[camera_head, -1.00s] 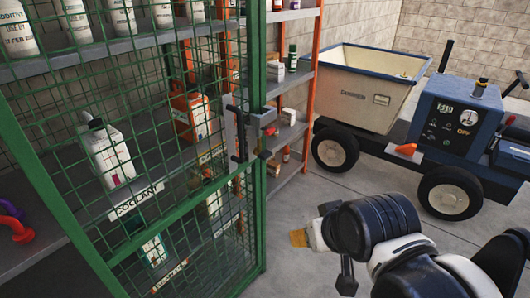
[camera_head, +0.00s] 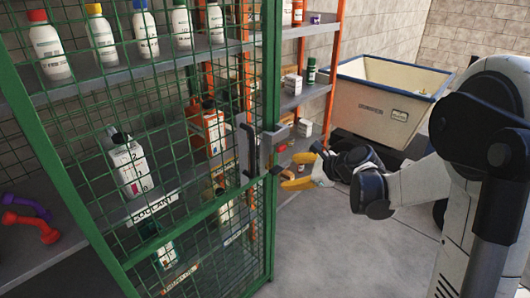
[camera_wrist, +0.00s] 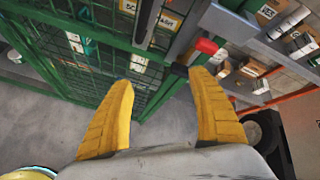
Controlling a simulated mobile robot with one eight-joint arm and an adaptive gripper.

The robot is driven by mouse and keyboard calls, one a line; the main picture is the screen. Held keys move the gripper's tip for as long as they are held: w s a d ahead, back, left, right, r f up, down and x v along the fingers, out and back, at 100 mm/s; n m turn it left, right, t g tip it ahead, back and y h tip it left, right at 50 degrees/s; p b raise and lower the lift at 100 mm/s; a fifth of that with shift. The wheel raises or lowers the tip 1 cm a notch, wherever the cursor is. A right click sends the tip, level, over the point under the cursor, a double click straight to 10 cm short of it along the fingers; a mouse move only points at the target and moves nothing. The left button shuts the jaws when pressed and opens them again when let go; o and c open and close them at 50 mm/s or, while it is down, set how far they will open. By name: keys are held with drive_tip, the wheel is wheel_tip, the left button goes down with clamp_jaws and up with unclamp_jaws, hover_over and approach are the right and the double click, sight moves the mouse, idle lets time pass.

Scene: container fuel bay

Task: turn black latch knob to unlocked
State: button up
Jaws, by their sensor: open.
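The green mesh cage door (camera_head: 272,80) has a grey latch box (camera_head: 277,136) on its edge, with a dark vertical handle (camera_head: 247,150) to its left. The small black latch knob (camera_head: 277,170) sits below the box, near my fingertips. In the wrist view, a dark knob-like end (camera_wrist: 180,70) shows just beyond and between the fingertips, nearer the right one; a red piece (camera_wrist: 207,46) is above it. My gripper (camera_head: 296,171), with yellow fingers, is open and empty, facing the door edge from the right. It also shows in the wrist view (camera_wrist: 161,82). Contact cannot be told.
Shelves behind the mesh hold bottles, a white coolant jug (camera_head: 130,165) and an orange container (camera_head: 207,128). An orange-framed shelf (camera_head: 333,70) stands behind the latch. A cream cart (camera_head: 385,95) is at the back right. The floor (camera_head: 340,250) in front is clear.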

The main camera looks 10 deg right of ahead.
sight(276, 169)
drive_tip(key=w+d+f+m+t+y, duration=0.2)
drive_tip(key=w+d+f+m, duration=0.2)
drive_tip(key=w+m, duration=0.15)
drive_tip(key=shift+m, duration=0.35)
drive_tip(key=x, duration=0.3)
drive_tip(key=b+x, duration=0.1)
drive_tip(key=x, duration=0.3)
drive_tip(key=b+x, duration=0.1)
drive_tip(key=x, duration=0.2)
drive_tip(key=shift+a+f, duration=0.15)
drive_tip(key=shift+f, duration=0.25)
drive_tip(key=c, duration=1.2)
